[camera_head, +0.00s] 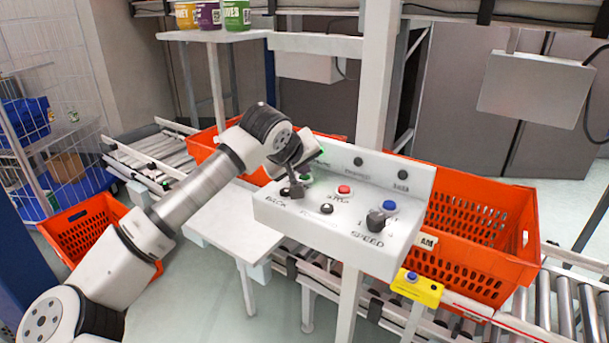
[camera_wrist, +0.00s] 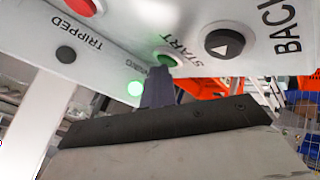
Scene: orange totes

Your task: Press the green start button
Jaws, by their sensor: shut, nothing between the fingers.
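The green start button (camera_wrist: 164,61) is on the white control panel, beside the printed word START, in the wrist view. A bit of green also shows behind my gripper in the head view (camera_head: 306,178). My gripper (camera_head: 297,190) is over the left part of the panel, its fingers pointing down. In the wrist view the closed dark fingers (camera_wrist: 160,78) reach right up to the green button and overlap its edge. They hold nothing. I cannot tell whether the fingertips touch the button.
The panel (camera_head: 390,255) also carries a red button (camera_head: 344,190), a black back button (camera_wrist: 224,43), a blue button (camera_head: 389,206) and a speed knob (camera_head: 376,220). A green lamp (camera_wrist: 134,88) glows. Orange totes (camera_head: 475,240) stand on conveyors behind.

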